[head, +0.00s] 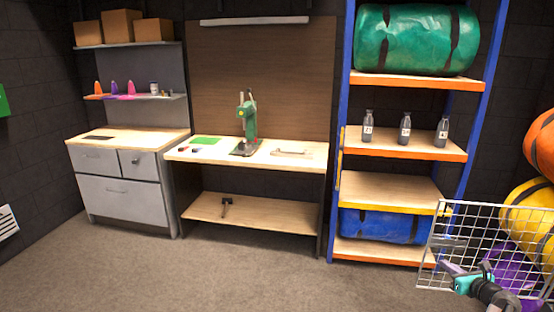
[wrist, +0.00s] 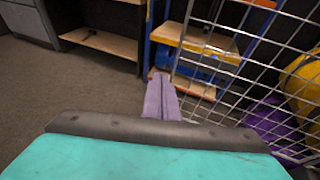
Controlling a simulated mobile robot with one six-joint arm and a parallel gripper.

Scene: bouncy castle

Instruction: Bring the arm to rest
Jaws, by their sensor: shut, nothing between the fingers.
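My gripper (head: 446,266) is at the lower right of the head view, beside a white wire mesh (head: 482,222). In the wrist view my gripper (wrist: 161,82) points away from the camera, its two pale purple fingers together and nothing between them. The mesh (wrist: 245,55) rises just right of the fingertips. I cannot tell whether the fingers touch it. No object is held.
A blue and orange shelf rack (head: 400,83) holds bottles and rolled bundles. A workbench (head: 306,158) with a green press (head: 249,122) and a grey cabinet (head: 118,196) stand left. Yellow (head: 530,210) and purple bundles lie behind the mesh. The carpet (head: 230,275) is clear.

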